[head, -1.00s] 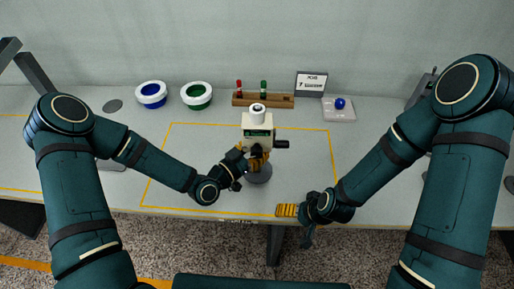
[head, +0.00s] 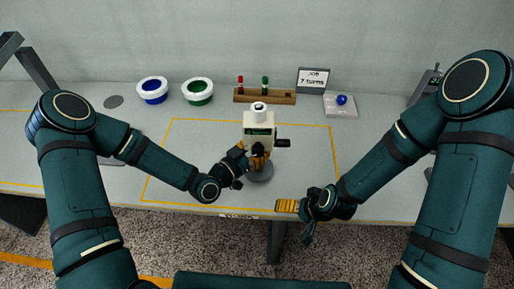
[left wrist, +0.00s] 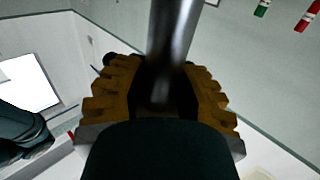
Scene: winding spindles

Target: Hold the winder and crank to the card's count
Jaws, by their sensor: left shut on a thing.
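The white winder (head: 259,124) stands upright on a round grey base (head: 260,173) inside the yellow outline. Its dark crank (head: 283,143) sticks out to the right. My left gripper (head: 257,160) is shut on the winder's post below the body; the left wrist view shows the metal post (left wrist: 172,45) between its ridged yellow fingers (left wrist: 160,95). My right gripper (head: 287,205) is near the table's front edge, below and right of the winder, apart from the crank. Its finger gap cannot be made out. The card (head: 312,80) reads "JOB 7 turns".
A wooden rack (head: 264,97) holds a red and a green spindle behind the winder. A clear tray (head: 340,106) holds a blue item (head: 342,99). The table right of the winder is clear.

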